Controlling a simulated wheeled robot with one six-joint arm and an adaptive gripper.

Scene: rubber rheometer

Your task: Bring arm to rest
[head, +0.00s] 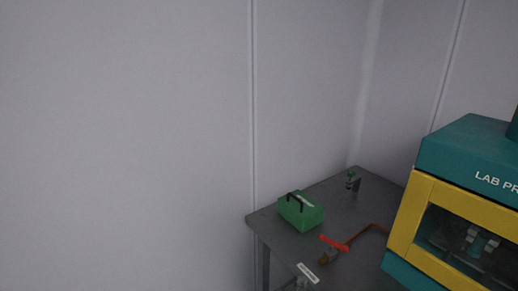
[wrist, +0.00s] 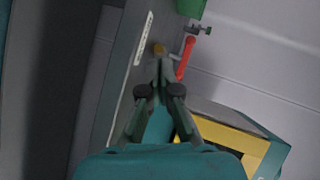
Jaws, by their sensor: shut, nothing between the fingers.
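My gripper (wrist: 160,72) shows in the wrist view, with its two dark fingers brought together at the tips and nothing between them. It points towards the grey table (wrist: 130,75), near a small brass-coloured piece (wrist: 159,48) and a red handle (wrist: 186,57). Whether the tips touch anything there cannot be told; they look apart from both. In the head view I cannot make out my gripper. The table (head: 342,208) stands in the corner there, with the red handle (head: 334,243) and brass piece (head: 327,256) near its front.
A teal and yellow lab press (head: 405,215) stands at the right. A green box (head: 301,212) with a dark handle sits at the table's left end. A small fitting (head: 352,181) stands at the back. The pale wall (head: 130,140) at left has nothing before it.

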